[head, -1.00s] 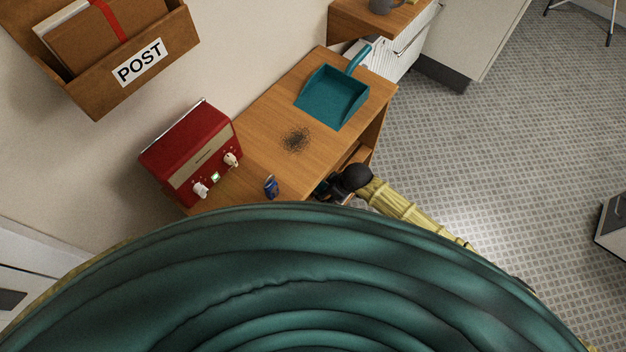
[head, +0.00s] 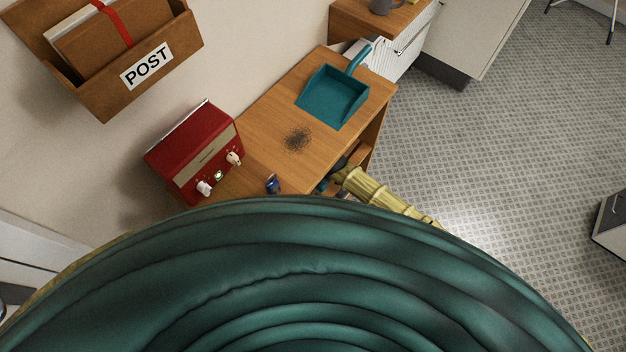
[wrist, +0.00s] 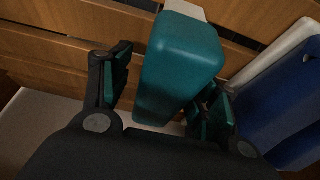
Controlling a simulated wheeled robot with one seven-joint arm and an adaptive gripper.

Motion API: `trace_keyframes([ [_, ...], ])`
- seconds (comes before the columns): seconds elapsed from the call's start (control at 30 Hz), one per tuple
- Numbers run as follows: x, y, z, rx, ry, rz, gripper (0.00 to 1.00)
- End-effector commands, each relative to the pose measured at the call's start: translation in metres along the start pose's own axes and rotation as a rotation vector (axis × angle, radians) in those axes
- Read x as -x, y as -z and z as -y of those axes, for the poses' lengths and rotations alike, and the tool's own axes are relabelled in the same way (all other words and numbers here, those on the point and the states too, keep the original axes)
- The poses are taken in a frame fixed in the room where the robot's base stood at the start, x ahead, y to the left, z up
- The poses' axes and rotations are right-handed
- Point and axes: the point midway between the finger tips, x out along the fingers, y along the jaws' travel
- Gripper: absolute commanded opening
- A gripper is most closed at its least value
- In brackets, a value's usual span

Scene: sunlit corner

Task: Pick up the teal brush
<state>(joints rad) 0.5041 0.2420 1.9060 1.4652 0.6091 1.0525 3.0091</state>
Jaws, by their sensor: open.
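The teal brush (wrist: 180,65) shows in the wrist view as a smooth, rounded teal block with a pale patch at its far end. My gripper (wrist: 165,78) is open, with one dark finger on each side of the block. The right finger is very close to it; I cannot tell whether it touches. A gap shows at the left finger. In the head view the brush is not visible. My yellow arm reaches in at the desk's right side there, and its gripper end is mostly hidden.
A blue object (wrist: 285,105) stands close right of my gripper, beside a white edge. Wooden boards lie behind.

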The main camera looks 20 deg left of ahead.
Motion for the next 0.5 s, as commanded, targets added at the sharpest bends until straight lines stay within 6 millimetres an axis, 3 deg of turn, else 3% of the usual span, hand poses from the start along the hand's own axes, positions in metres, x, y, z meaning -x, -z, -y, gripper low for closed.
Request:
trace_keyframes([
  [0.33,-0.0060,0.0003,0.0004,0.001,0.000,-0.001,0.61],
  [0.5,-0.0059,0.0000,0.0003,0.001,0.000,0.000,0.30],
])
